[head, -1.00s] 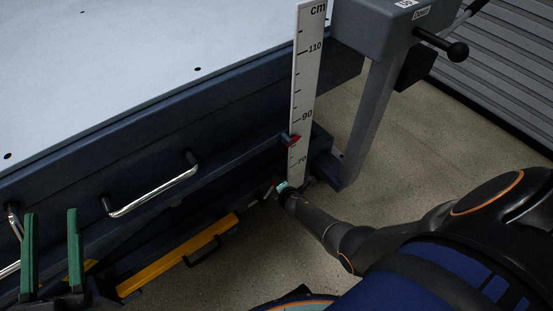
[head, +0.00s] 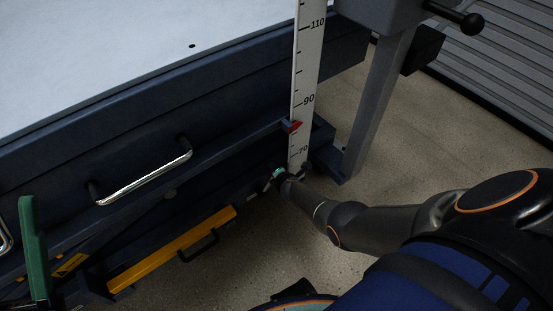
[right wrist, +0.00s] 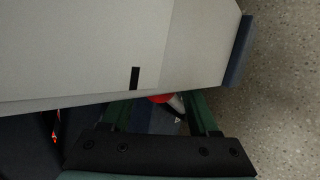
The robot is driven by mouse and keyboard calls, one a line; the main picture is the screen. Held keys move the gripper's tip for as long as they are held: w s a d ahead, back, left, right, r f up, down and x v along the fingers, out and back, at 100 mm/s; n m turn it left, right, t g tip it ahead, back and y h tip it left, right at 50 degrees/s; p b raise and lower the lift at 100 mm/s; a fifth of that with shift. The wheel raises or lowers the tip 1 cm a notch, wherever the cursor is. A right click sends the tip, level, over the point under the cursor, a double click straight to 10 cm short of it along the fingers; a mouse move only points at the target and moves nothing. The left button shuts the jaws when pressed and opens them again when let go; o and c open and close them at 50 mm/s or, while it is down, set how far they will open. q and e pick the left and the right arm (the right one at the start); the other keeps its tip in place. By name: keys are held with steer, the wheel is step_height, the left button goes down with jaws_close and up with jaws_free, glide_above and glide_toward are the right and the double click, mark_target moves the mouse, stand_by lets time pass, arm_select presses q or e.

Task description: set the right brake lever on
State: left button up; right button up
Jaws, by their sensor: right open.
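The right brake lever seems to be the small red-ended piece (right wrist: 160,99) with a pale shaft in the right wrist view. It is partly hidden behind the pale board's edge and lies between my green fingers. My right gripper (right wrist: 160,108) is open around that spot; contact cannot be told. In the head view, my right gripper (head: 277,174) is low beside the foot of the scale, too small there to show the lever clearly. My left gripper (head: 33,245) shows one green finger at the lower left; its other finger is out of frame.
A white centimetre scale (head: 305,75) with a red pointer (head: 294,127) stands close to my right gripper. The dark blue table side has a chrome handle (head: 145,180) and a yellow bar (head: 170,250). A grey post (head: 375,110) stands right of the scale. Floor beyond is clear.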

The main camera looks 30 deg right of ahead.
jaws_close()
stand_by(0.4)
stand_by(0.9)
